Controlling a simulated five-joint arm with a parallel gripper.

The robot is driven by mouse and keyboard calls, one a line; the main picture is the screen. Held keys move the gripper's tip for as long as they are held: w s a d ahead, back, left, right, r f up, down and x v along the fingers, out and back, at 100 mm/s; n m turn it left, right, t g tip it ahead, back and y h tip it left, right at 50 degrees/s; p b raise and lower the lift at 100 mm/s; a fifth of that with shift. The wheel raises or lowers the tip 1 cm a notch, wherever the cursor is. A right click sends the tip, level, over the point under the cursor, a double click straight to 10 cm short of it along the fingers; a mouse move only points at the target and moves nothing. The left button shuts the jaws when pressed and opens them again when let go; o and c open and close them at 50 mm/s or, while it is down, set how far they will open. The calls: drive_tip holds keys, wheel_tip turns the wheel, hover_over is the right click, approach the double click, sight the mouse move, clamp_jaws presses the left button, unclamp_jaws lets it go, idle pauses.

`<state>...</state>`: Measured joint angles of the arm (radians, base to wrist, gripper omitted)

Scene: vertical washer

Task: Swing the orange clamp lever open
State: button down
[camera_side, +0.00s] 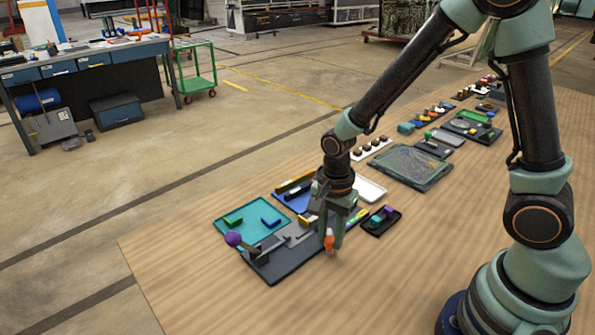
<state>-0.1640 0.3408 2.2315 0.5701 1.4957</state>
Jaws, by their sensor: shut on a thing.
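The orange clamp lever (329,240) shows as a small orange piece at the right end of a dark grey fixture plate (275,268). My gripper (328,246) points down at this end of the plate, with its fingers closed around the orange lever. The fingers and wrist hide part of the lever and its pivot, so its exact angle cannot be told. A purple ball knob (233,239) on a dark arm sits at the plate's left end, and grey metal parts (290,237) lie between the two.
A teal tray (252,212) with green and blue pieces stands behind the plate. A blue tray (295,199) is close behind my gripper. A small black tray (381,221) is just right of it. Several trays run toward the back right. The wooden table is clear in front.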

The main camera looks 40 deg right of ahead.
drive_tip(key=shift+w+a+m, duration=0.1)
drive_tip(key=shift+w+m, duration=0.1)
drive_tip(key=shift+m, duration=0.2)
drive_tip(key=c, duration=0.6)
unclamp_jaws()
wheel_tip(320, 180, up, 12)
drive_tip(key=shift+r, duration=0.1)
idle(0.3)
